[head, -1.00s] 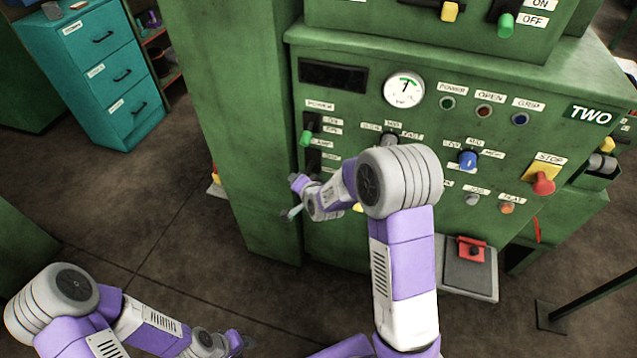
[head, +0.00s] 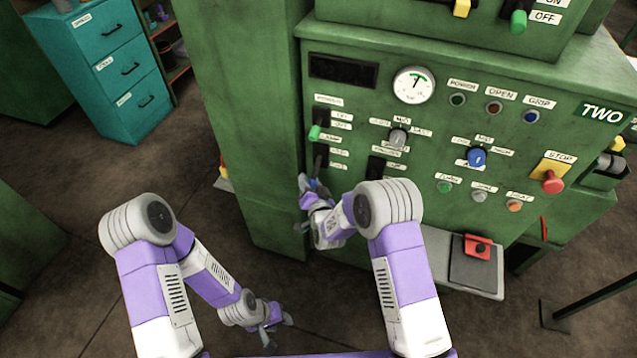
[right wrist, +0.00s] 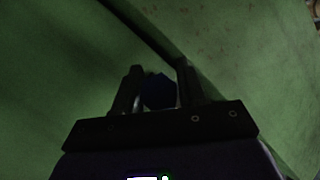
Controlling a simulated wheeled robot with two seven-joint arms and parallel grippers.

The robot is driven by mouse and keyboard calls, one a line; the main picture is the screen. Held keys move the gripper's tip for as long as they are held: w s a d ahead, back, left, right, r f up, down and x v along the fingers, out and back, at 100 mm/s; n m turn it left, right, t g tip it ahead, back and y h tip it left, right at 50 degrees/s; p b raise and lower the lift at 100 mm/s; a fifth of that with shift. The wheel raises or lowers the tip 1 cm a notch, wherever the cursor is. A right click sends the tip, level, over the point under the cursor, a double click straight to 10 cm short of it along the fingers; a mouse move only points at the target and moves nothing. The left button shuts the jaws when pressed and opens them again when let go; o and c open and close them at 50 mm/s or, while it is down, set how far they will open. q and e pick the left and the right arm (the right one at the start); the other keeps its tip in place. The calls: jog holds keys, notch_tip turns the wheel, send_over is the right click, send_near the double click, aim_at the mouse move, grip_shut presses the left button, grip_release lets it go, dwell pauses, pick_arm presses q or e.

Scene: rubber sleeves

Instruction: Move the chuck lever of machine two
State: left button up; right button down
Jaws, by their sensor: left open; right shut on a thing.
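Machine two (head: 600,113) is a green cabinet with its switch panel facing me. On the panel's left side are two lever slots, one above the other. The upper lever has a green handle (head: 315,132). The lower lever (head: 318,184) has a blue handle, mostly hidden by my right gripper; its label is too small to read surely. My right gripper (head: 310,190) is shut on this blue handle. In the right wrist view the dark blue handle (right wrist: 158,92) sits between the two fingers (right wrist: 155,90). My left gripper (head: 275,322) is open and empty, low over the floor.
The panel holds a gauge (head: 413,85), a grey knob (head: 398,137), a blue knob (head: 477,156) and a red stop button (head: 553,182). A grey pedal box (head: 475,270) stands below. A teal drawer cabinet (head: 100,70) is at the far left. The floor between is clear.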

dwell(0.3)
jog(key=c, duration=0.7)
grip_release()
jog(key=shift+w+f, duration=0.1)
jog(key=shift+c, duration=0.2)
jog(key=p+v, duration=0.2)
jog(key=v, duration=0.5)
jog(key=shift+s, duration=0.35)
jog(key=shift+d, duration=0.1)
